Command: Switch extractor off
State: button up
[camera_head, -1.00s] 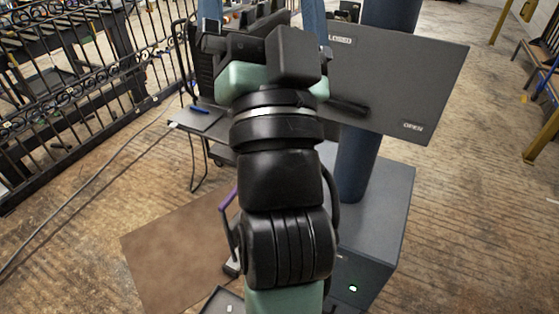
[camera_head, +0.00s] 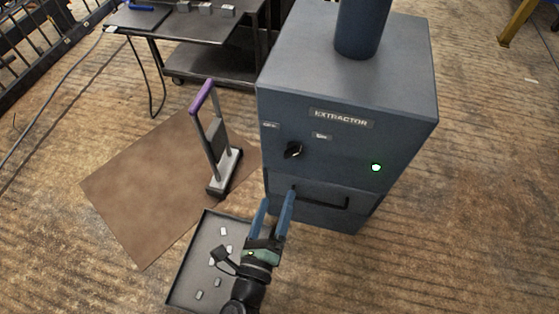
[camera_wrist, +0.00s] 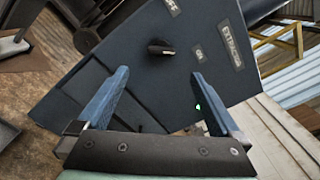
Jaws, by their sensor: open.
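The extractor (camera_head: 330,90) is a dark blue-grey cabinet with a round pipe on top. Its front carries an EXTRACTOR label, a black rotary knob (camera_head: 292,150) between two small labels, and a lit green lamp (camera_head: 376,167). In the wrist view the knob (camera_wrist: 160,47) lies ahead, beyond the fingertips, between labels reading OFF and ON. The knob's pointer looks turned toward the ON side. My gripper (camera_head: 277,202) has blue fingers spread apart and empty, below the knob and in front of the panel. It also shows in the wrist view (camera_wrist: 160,80).
A horizontal handle (camera_head: 320,198) crosses the cabinet's lower front. A tray (camera_head: 190,262) with several small pieces lies on the floor, beside a brown mat (camera_head: 140,190). A purple-handled tool (camera_head: 212,140) stands upright there. A dark table (camera_head: 140,22) is behind at left.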

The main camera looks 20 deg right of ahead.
aim_at(290, 155)
jog(key=b+x, duration=0.2)
jog(key=x, duration=1)
jog(key=shift+w+d+r, duration=0.15)
jog(key=shift+w, duration=0.05)
jog(key=c, duration=1.4)
